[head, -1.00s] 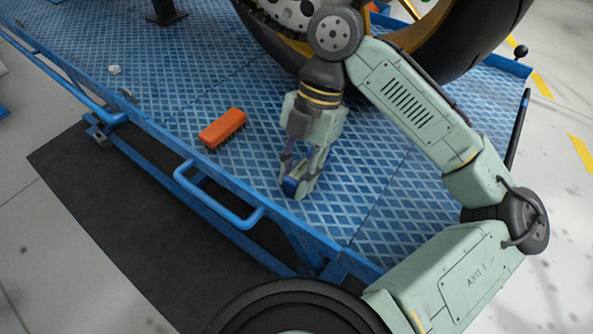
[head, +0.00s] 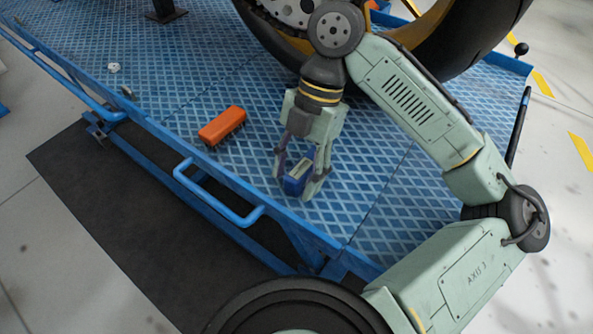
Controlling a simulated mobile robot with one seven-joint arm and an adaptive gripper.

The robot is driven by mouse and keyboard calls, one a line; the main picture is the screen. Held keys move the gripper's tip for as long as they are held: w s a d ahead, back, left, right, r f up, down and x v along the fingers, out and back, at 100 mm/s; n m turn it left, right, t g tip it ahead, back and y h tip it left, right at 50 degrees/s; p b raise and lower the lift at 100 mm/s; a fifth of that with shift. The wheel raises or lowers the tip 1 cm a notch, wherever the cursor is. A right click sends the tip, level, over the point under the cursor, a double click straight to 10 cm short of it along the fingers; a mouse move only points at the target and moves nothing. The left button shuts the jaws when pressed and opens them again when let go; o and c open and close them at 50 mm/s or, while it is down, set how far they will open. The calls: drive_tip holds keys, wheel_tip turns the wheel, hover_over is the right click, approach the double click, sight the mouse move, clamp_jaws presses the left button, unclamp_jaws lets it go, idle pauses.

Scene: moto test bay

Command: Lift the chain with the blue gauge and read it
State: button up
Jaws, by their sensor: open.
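My gripper (head: 294,184) points down at the blue lift deck, with its fingers spread. A small blue block with a pale top, which looks like the blue gauge (head: 295,181), is between the fingertips at or just above the deck. The fingers partly hide it, and I cannot tell whether either one touches it. The chain (head: 266,23) shows only in part at the top edge, beside the sprocket of the large wheel. My arm hides some of that area.
An orange brush (head: 222,126) lies on the blue deck (head: 190,80) left of my gripper. A small white item (head: 114,68) lies farther left. A black tyre (head: 480,45) stands behind my arm. A blue rail with a handle (head: 220,200) edges the deck in front.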

wheel_tip(320, 180, up, 10)
drive_tip(key=shift+f, duration=0.15)
idle(0.3)
